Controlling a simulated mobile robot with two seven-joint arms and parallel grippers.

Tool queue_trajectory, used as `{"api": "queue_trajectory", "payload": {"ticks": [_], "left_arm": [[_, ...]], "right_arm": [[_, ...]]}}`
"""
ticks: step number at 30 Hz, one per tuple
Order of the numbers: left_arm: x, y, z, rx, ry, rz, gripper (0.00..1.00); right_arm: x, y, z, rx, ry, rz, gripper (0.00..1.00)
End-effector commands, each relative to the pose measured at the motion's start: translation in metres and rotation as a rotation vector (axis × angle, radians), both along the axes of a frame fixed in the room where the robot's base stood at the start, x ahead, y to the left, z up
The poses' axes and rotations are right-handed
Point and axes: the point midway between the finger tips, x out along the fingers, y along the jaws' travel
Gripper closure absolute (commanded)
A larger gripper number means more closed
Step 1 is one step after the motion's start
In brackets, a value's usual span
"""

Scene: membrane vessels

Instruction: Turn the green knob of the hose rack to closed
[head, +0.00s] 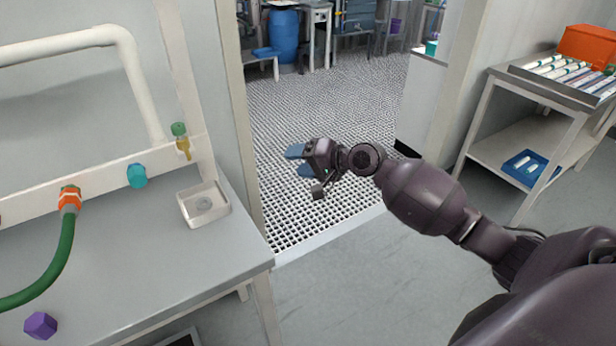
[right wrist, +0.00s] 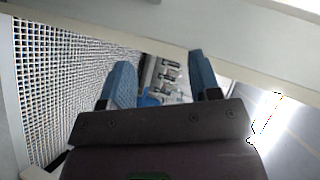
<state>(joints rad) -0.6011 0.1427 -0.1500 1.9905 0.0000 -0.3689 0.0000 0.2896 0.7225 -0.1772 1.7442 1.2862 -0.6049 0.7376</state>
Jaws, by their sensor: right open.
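The green knob (head: 179,129) sits on top of a small brass-yellow valve (head: 183,149) at the right end of the white hose rack (head: 105,178), in the head view. Whether the knob stands at open or closed is too small to tell. My right gripper (head: 299,161) is open and empty, to the right of the knob and clearly apart from it, in front of the doorway. In the right wrist view its blue fingers (right wrist: 162,72) are spread with nothing between them; the knob does not show there. My left gripper is not in view.
A teal knob (head: 137,175) and an orange coupling (head: 70,198) with a green hose (head: 58,250) are on the rack. A small white tray (head: 184,213) and a purple piece (head: 41,325) lie on the bench (head: 150,270). The door frame (head: 238,120) stands between gripper and rack.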

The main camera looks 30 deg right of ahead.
Motion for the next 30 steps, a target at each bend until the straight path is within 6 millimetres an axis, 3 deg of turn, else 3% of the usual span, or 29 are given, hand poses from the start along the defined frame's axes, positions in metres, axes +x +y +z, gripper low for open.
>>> {"api": "queue_trajectory", "payload": {"ticks": [15, 30], "left_arm": [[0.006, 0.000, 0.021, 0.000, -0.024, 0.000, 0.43], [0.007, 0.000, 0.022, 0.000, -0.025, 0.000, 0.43]], "right_arm": [[-0.029, 0.002, -0.026, -0.355, -0.217, -0.005, 0.43], [-0.032, 0.002, -0.029, -0.387, -0.235, -0.004, 0.43]]}}
